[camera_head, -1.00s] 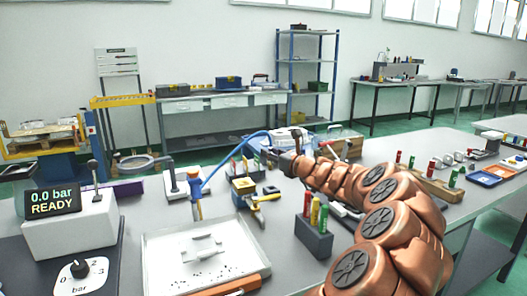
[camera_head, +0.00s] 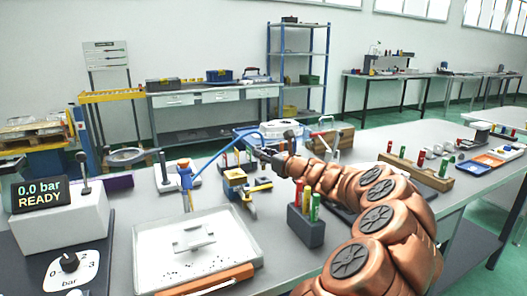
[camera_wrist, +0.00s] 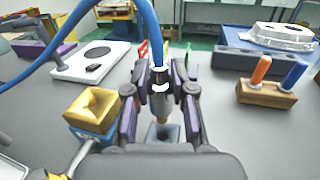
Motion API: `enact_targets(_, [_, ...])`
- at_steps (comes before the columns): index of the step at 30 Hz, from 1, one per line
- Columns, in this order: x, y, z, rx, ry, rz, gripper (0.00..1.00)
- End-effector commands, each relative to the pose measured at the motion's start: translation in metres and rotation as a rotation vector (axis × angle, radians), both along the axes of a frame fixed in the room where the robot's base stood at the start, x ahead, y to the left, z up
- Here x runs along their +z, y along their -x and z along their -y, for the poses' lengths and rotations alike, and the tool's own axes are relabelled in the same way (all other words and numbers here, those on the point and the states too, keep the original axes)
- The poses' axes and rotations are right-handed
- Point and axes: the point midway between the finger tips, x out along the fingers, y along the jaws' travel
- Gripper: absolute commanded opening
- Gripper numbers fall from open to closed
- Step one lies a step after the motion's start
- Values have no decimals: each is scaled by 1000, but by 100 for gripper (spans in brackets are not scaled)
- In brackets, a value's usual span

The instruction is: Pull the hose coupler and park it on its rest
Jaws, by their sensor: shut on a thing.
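The hose coupler (camera_wrist: 160,98) is a metal fitting on the end of a blue hose (camera_wrist: 148,30). In the wrist view my gripper (camera_wrist: 160,112) is shut on it, with a dark finger on each side, and it looks upright. A small dark block (camera_wrist: 163,132) shows just below the coupler's tip; I cannot tell whether they touch. In the head view my gripper (camera_head: 264,156) is small and far out over the bench, and its fingers hide the coupler. The blue hose (camera_head: 222,147) arches from there to the left. I cannot make out the rest for certain.
A yellow-and-blue block (camera_wrist: 95,112) stands close left of my gripper. A wooden holder (camera_wrist: 268,93) with orange and blue handles stands right. A white casting (camera_head: 283,129) lies behind. A white tray (camera_head: 140,262), a pen block (camera_head: 305,229) and a gauge reading 0.0 bar (camera_head: 40,195) are nearer.

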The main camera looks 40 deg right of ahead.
Motion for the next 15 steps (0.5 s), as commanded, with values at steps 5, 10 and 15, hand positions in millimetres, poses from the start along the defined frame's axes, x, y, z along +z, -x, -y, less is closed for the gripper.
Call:
enact_targets(5, [-16,0,0,1,1,0,0])
enact_targets(10, [-23,0,0,1,0,0,0])
enact_targets(15, [-24,0,0,1,0,0,0])
